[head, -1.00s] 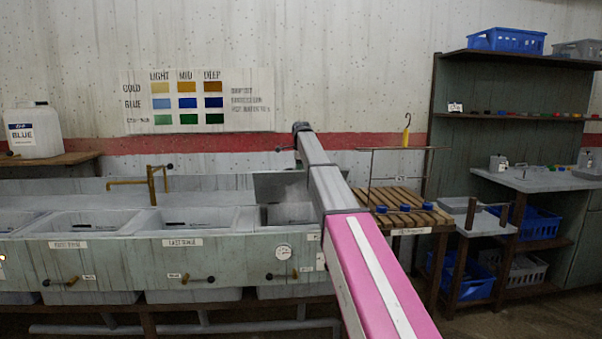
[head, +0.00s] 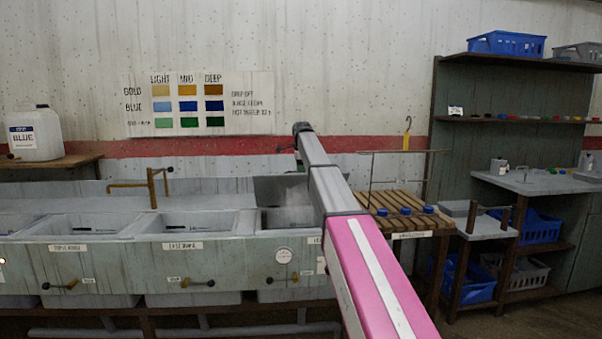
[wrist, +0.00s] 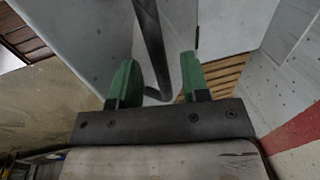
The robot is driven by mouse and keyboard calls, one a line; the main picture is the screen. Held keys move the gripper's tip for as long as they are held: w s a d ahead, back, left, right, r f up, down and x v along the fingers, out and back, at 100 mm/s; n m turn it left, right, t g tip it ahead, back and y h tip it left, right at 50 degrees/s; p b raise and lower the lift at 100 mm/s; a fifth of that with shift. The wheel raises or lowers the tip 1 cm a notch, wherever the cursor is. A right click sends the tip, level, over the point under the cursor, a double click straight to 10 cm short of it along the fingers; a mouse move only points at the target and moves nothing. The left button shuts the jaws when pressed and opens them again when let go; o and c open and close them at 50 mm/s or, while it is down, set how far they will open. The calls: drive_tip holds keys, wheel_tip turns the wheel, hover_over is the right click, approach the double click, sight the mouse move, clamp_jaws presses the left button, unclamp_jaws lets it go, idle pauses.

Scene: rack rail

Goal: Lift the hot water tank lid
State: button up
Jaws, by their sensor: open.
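The hot water tank (head: 284,256) is the rightmost basin of the grey sink row in the head view, with a round dial on its front. Its grey lid (head: 281,189) stands raised at the back, and the basin opening shows below it. My arm covers the right part of both. In the wrist view my gripper (wrist: 158,84) is open, its two green fingers apart. A dark bar (wrist: 150,40) passes between the fingers beside a grey panel (wrist: 85,45); I cannot tell if the fingers touch it.
A slatted wooden rack (head: 400,212) with blue-capped items stands right of the tank, under a thin rail frame with a hanging yellow-handled hook (head: 407,140). A brass tap (head: 151,186) rises behind the sinks at left. Shelves (head: 500,150) stand at far right.

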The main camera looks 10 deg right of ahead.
wheel_tip(320, 180, up, 9)
drive_tip(key=s, duration=0.1)
drive_tip(key=shift+s, duration=0.35)
drive_tip(key=shift+c, duration=0.2)
